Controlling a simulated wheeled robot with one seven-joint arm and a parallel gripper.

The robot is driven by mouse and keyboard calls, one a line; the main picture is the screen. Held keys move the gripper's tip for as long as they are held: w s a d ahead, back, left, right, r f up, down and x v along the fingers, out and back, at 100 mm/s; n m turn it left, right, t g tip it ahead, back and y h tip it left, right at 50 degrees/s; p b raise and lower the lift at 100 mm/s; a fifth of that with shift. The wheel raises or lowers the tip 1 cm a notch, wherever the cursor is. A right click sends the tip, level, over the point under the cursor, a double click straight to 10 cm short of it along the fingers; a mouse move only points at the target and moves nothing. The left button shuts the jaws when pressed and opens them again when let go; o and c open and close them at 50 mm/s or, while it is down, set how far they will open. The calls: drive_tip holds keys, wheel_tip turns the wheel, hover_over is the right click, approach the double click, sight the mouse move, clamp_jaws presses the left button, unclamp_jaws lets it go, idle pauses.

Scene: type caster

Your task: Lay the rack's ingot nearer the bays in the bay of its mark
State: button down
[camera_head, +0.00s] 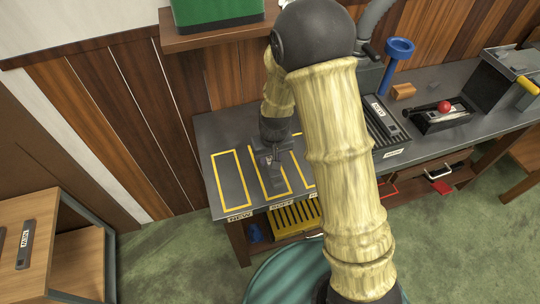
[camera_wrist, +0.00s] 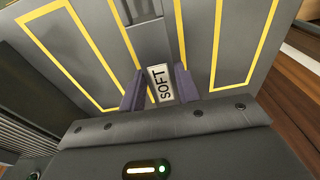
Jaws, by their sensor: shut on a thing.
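My gripper (camera_head: 272,158) is over the middle yellow-outlined bay (camera_head: 285,192) on the grey bench. In the wrist view my gripper (camera_wrist: 160,88) is shut on a grey ingot (camera_wrist: 150,42) with a white label reading SOFT. The ingot lies lengthwise between the bay's yellow side lines; I cannot tell whether it touches the bench. The left bay (camera_head: 217,172) is empty and has a NEW label at its front. The middle bay's label (camera_head: 283,205) is too small to read surely. The right bay (camera_head: 308,172) is partly hidden by my arm. The rack (camera_head: 393,152) holds another ingot (camera_head: 383,115).
A wooden stand (camera_head: 70,262) at left carries a dark labelled ingot (camera_head: 25,243). Right of the rack are a blue funnel-topped post (camera_head: 398,50), an orange block (camera_head: 403,91) and a device with a red ball (camera_head: 444,106). A green box (camera_head: 215,12) sits on a shelf above.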

drive_tip(key=shift+f, duration=1.8)
drive_tip(key=shift+f, duration=0.1)
drive_tip(key=c, duration=1)
unclamp_jaws()
drive_tip(key=r, duration=0.4)
drive_tip(key=s+r, duration=0.1)
drive_tip(key=r, duration=0.7)
drive_tip(key=shift+s+d, duration=0.15)
drive_tip(key=shift+d, duration=0.2)
drive_tip(key=shift+d, duration=0.1)
